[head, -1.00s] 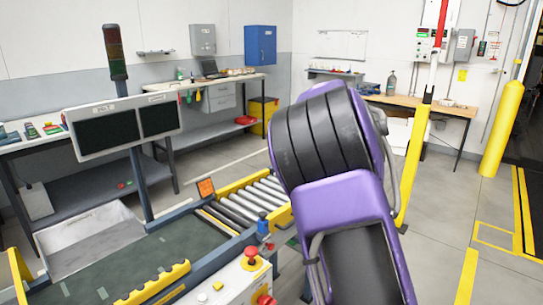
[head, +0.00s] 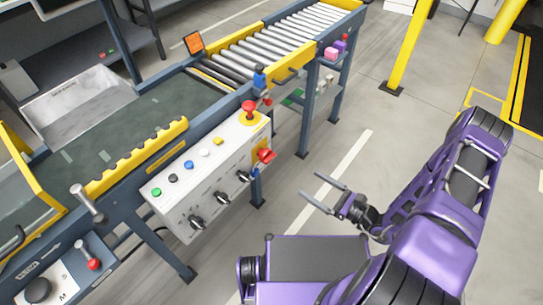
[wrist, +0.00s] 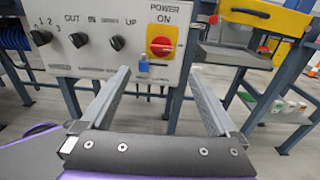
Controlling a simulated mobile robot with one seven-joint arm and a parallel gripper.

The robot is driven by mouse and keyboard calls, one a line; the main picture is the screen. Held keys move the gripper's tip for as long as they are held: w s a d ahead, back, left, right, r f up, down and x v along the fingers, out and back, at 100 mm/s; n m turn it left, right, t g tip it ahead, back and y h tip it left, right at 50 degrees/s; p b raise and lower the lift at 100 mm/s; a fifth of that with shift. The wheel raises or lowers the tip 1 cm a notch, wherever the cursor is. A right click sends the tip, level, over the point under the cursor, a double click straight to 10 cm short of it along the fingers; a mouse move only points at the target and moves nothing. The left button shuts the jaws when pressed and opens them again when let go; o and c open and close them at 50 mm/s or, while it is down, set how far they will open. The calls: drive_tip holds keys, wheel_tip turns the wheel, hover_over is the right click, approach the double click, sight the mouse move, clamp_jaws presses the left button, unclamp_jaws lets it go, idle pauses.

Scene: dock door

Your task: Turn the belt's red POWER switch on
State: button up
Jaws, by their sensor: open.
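The red POWER switch (head: 266,156) sits on a yellow plate at the right end of the white control box (head: 188,209). In the wrist view the switch (wrist: 161,46) is a red knob on a yellow square under the words POWER ON. Its on or off position is not clear. A small blue item (wrist: 143,64) hangs just below its left side. My gripper (head: 311,188) is open and empty, to the right of the box and apart from it. In the wrist view its fingers (wrist: 160,76) point at the panel, below and to either side of the switch.
Black selector knobs (wrist: 78,40) sit left of the switch. A red mushroom button (head: 249,107) stands on the box top. The roller conveyor (head: 290,35) runs behind, with a leg (head: 303,125) nearby. A yellow part (wrist: 265,16) is at upper right. Floor around my gripper is clear.

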sight(272, 159)
drive_tip(key=x, duration=1.7)
drive_tip(key=shift+w, duration=0.3)
drive_tip(key=c, duration=1.4)
